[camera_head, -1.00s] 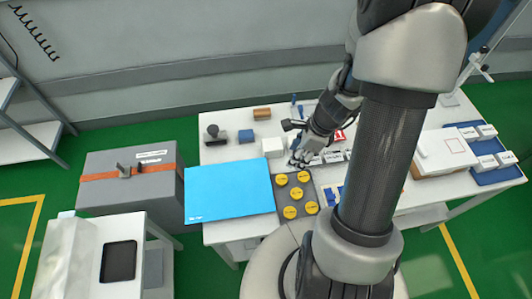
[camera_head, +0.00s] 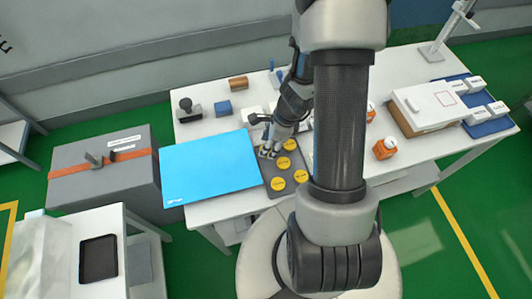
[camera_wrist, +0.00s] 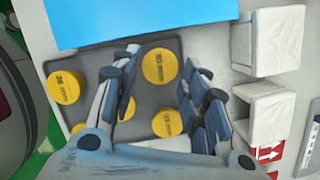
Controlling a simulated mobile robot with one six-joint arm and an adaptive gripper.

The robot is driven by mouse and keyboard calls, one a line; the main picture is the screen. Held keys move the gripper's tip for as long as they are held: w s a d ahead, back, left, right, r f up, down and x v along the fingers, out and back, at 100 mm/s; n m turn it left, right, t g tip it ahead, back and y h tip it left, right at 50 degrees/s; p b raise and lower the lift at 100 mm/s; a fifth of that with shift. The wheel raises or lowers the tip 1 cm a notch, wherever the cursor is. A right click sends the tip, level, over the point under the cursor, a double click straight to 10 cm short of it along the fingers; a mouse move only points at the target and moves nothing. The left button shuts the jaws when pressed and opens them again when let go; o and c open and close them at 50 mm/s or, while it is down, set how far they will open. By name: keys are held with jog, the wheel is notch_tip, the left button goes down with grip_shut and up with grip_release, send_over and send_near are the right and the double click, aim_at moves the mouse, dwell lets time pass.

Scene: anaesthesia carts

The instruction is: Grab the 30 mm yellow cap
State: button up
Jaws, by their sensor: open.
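Several round yellow caps lie on a grey tray (camera_head: 267,171) on the white table. In the wrist view, one yellow cap (camera_wrist: 159,65) shows between my open gripper's (camera_wrist: 160,78) fingertips, with a finger on each side and no clear contact. Another cap (camera_wrist: 64,87) lies to the left, and a third (camera_wrist: 167,123) shows lower between the fingers. Others are partly covered by the left finger. The dark print on the caps is too small to read, so I cannot tell which is 30 mm. In the head view, my gripper (camera_head: 268,152) is at the tray's upper left and hides a cap.
A blue sheet (camera_head: 208,170) lies directly left of the tray. White blocks (camera_wrist: 268,41) stand right of the tray in the wrist view. A stamp-like object (camera_head: 188,108) and a blue block (camera_head: 223,107) stand behind. A white box (camera_head: 420,105) is at the right.

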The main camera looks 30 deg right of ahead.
jog(key=b+x, duration=0.1)
jog(key=x, duration=0.1)
jog(key=shift+f, duration=0.3)
jog(key=shift+c, duration=0.3)
jog(key=c, duration=0.4)
jog(key=shift+r, duration=0.1)
